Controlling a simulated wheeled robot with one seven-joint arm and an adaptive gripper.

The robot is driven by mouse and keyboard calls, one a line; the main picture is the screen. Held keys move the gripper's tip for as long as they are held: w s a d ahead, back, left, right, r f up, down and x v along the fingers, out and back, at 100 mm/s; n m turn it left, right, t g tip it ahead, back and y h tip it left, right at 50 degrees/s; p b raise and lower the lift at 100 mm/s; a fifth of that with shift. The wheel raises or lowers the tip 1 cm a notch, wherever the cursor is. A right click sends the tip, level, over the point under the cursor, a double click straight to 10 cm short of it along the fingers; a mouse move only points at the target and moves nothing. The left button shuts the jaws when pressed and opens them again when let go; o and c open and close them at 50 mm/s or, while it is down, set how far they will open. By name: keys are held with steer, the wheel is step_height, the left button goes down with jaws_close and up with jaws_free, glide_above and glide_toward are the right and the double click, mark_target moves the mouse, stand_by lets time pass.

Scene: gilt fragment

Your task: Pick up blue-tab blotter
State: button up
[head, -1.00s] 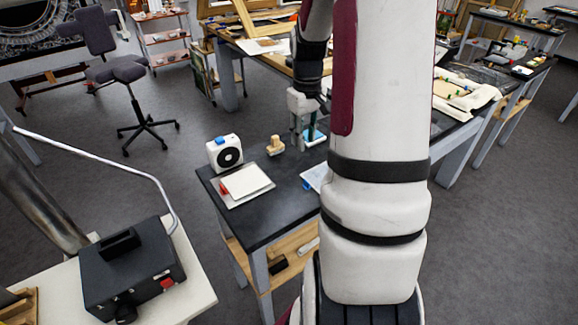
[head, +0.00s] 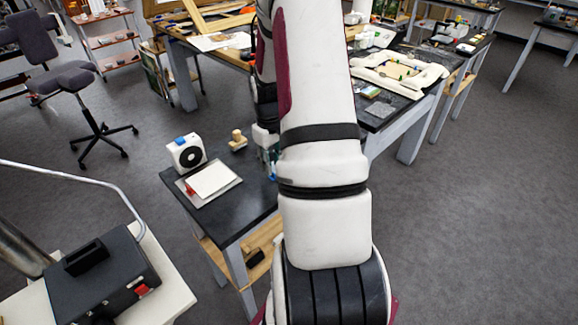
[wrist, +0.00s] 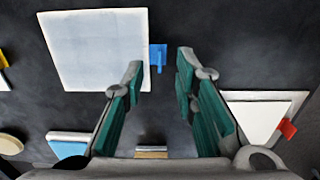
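The blue-tab blotter is a pale square pad (wrist: 98,50) lying on the dark tabletop in the wrist view, with its blue tab (wrist: 157,56) sticking out from the right edge. My gripper (wrist: 162,73) is open and empty, with its green-padded fingers apart. In the picture the tab shows between the fingertips and slightly above them, nearer the left one. I cannot tell the height above the table. In the head view my gripper (head: 266,145) is partly hidden behind my arm, which also covers most of the blotter's spot.
A red-tab blotter (head: 214,180) lies on the table's left part, also at right in the wrist view (wrist: 256,118). A blue-and-white item (wrist: 70,147) lies at lower left.

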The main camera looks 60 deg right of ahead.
steer(key=shift+f, duration=1.6)
jaws_close()
steer(key=shift+r, duration=0.1)
